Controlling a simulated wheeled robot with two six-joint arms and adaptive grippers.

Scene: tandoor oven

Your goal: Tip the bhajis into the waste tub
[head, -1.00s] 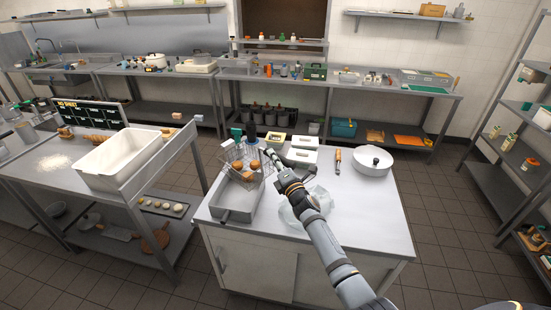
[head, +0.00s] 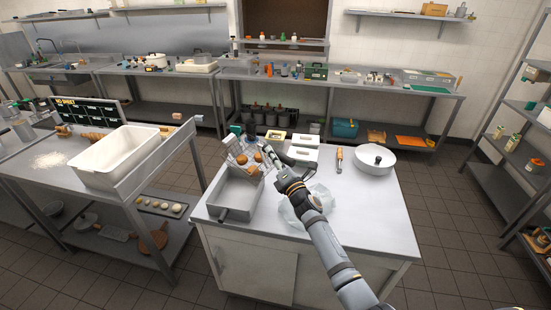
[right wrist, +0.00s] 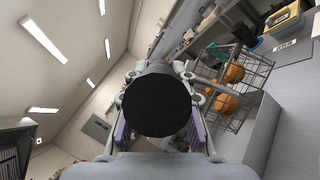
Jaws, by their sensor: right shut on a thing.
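My right gripper (head: 266,152) is shut on the handle of a wire basket (head: 233,148). The basket is tilted, above the back end of a grey open tub (head: 237,212) on the counter. Brown bhajis (head: 242,159) are in or against the mesh. In the right wrist view the round black handle end (right wrist: 157,104) sits between the fingers, and orange-brown bhajis (right wrist: 222,103) show inside the basket (right wrist: 262,72) at the right. I cannot tell for sure whether the grey tub is the waste tub. My left gripper is out of view.
A large white tub (head: 112,158) stands on the left table. The counter's front right is clear.

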